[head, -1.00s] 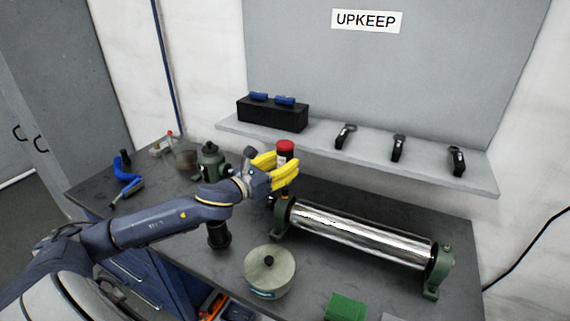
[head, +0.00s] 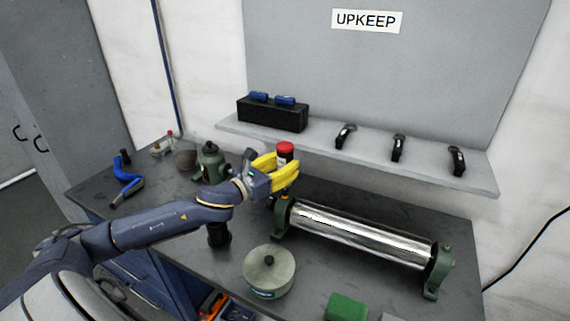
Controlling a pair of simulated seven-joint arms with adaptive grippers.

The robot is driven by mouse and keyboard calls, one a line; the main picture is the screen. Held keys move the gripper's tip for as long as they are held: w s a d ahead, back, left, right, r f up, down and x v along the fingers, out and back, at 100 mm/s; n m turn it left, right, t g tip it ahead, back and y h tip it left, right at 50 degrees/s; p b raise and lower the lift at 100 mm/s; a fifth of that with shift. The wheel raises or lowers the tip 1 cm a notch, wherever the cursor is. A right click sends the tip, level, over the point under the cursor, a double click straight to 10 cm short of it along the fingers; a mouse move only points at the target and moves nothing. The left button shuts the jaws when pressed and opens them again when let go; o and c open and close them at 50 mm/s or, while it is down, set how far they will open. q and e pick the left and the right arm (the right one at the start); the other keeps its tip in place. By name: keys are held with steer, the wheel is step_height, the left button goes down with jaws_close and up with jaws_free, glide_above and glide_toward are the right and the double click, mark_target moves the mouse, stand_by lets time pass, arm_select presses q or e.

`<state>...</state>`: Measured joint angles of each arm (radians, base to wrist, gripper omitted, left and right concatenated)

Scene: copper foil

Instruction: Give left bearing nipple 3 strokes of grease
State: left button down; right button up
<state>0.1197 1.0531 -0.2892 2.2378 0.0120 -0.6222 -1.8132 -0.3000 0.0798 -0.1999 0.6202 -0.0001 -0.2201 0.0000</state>
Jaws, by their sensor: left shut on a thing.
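A shiny metal roller (head: 350,235) lies on the bench between two green bearing blocks. The left bearing (head: 282,217) is at its left end and the right bearing (head: 438,270) at its right end. My left gripper (head: 284,172) has yellow fingers shut on a red-capped grease gun (head: 285,151), held upright just above the left bearing. The fingers hide the gun's middle. The gun's lower end is close to the top of the left bearing; I cannot tell whether it touches the nipple. My right gripper is not in view.
A round pale tin (head: 269,272) stands in front of the roller, with a green block (head: 345,308) to its right. A shelf (head: 370,158) with a black box (head: 272,114) runs behind.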

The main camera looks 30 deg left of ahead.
mark_target(285, 144)
arm_select(q)
steer(key=shift+f, duration=0.65)
steer(key=shift+r, duration=0.2)
stand_by(0.3)
steer(key=shift+r, duration=0.7)
stand_by(0.3)
steer(key=shift+f, duration=0.9)
stand_by(0.5)
steer(key=shift+r, duration=0.2)
stand_by(0.3)
steer(key=shift+r, duration=3.75)
